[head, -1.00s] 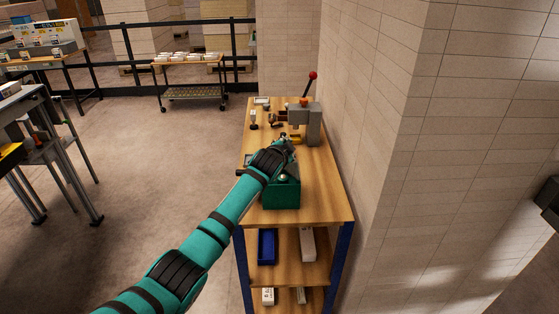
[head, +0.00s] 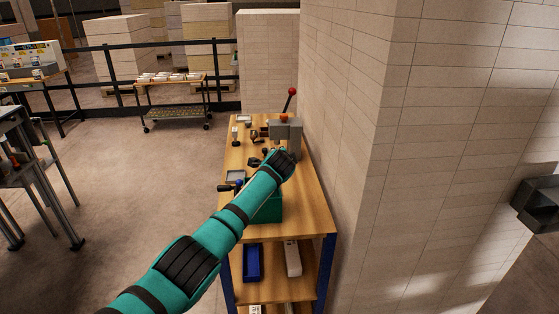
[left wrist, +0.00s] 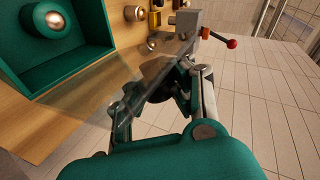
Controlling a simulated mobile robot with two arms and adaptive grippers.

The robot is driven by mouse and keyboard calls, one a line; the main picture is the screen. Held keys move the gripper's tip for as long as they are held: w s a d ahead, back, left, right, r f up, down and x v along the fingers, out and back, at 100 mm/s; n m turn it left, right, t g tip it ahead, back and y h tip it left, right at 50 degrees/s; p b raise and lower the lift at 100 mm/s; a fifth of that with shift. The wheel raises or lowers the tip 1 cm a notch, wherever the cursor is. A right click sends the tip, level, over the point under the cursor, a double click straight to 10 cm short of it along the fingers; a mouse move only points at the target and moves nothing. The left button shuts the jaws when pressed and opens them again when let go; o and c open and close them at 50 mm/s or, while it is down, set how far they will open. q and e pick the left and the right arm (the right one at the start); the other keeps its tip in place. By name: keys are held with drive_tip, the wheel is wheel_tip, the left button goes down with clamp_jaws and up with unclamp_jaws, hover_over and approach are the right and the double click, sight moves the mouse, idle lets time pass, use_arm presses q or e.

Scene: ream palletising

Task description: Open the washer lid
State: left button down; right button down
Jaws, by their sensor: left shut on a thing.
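The washer is a green open-topped box (left wrist: 75,70) on the wooden bench, with a round metal piece (left wrist: 57,20) inside. It shows in the head view (head: 268,209), partly hidden by my left arm. A clear, see-through lid (left wrist: 95,92) slants across the box's near side in the left wrist view and reaches to my left gripper (left wrist: 178,75). The gripper is shut on the lid; the exact contact is hard to see. In the head view its fingertips are hidden behind my wrist. My right gripper is not in view.
A grey press (head: 286,132) with a red-knobbed lever (head: 292,92) stands beyond the washer. Small tools lie on the bench to its left. A brick wall (head: 345,130) runs close along the bench's right side.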

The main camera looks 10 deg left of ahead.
use_arm(q)
drive_tip(key=shift+s+d+f, duration=0.2)
drive_tip(key=shift+d+f, duration=0.15)
drive_tip(key=shift+f, duration=0.05)
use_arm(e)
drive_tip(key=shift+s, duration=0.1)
use_arm(q)
drive_tip(key=c, duration=1.8)
unclamp_jaws()
drive_tip(key=o, duration=0.7)
drive_tip(key=shift+s+d+r, duration=0.2)
drive_tip(key=shift+s+r, duration=0.35)
drive_tip(key=shift+r, duration=0.1)
drive_tip(key=shift+o, duration=0.5)
drive_tip(key=shift+w+a, duration=0.2)
drive_tip(key=shift+a, duration=0.05)
drive_tip(key=v, duration=1.2)
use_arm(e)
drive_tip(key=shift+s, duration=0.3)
use_arm(q)
drive_tip(key=shift+s+d, duration=0.1)
drive_tip(key=shift+s, duration=0.05)
